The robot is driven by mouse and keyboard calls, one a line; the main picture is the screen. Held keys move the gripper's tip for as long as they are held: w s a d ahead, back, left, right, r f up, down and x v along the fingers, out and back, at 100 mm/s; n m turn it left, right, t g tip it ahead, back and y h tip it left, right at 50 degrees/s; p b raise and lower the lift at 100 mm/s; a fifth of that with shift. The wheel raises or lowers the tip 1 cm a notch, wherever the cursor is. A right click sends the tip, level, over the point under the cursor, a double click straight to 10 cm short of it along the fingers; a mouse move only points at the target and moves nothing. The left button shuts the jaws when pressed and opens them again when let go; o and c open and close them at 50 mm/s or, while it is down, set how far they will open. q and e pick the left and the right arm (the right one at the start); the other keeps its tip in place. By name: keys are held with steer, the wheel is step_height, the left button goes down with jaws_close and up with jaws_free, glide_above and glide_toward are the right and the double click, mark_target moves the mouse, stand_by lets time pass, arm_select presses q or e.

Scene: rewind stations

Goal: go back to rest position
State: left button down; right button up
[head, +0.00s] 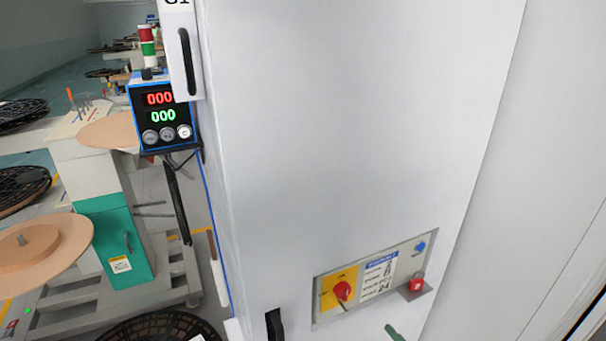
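Neither of my grippers can be made out in the head view. A tall light grey cabinet (350,130) fills the middle of the view, close in front of me. Low on it is a control panel (376,279) with a red knob on a yellow plate (341,290), a printed label and a blue button. A red button (416,283) sits on a small bracket at the panel's right. A dark piece (274,325) and a green piece (393,333) show at the bottom edge, cut off; I cannot tell what they are.
A counter box (162,117) with red and green zeros hangs at the cabinet's left, below a signal light (147,38). Left of it stand a green-and-white machine (118,238), a brown reel (34,250) and black reels (22,186). A pale wall closes the right.

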steer(key=s+d+f+m+g+h+b, duration=0.15)
steer(key=s+f, duration=0.25)
steer(key=f, duration=0.5)
steer(key=s+d+f+m+g+h, duration=0.1)
steer(key=s+f+m+g, duration=0.25)
steer(key=f, duration=0.45)
steer(key=s+d+f+m+g+h, duration=0.1)
steer(key=s+d+f+g+h, duration=0.1)
steer(key=s+f, duration=0.5)
steer(key=s+f+m+g, duration=0.2)
steer(key=s+f+g, duration=0.2)
steer(key=s+f, duration=0.4)
steer(key=s+f+m+g+h+b, duration=0.1)
steer(key=s+f+m+g, duration=0.2)
steer(key=s+f, duration=0.5)
steer(key=s+g, duration=0.1)
steer(key=s, duration=0.6)
steer(key=shift+s+f+g, duration=0.15)
steer(key=shift+s+g, duration=0.1)
steer(key=shift+g, duration=0.05)
steer(key=shift+d, duration=0.1)
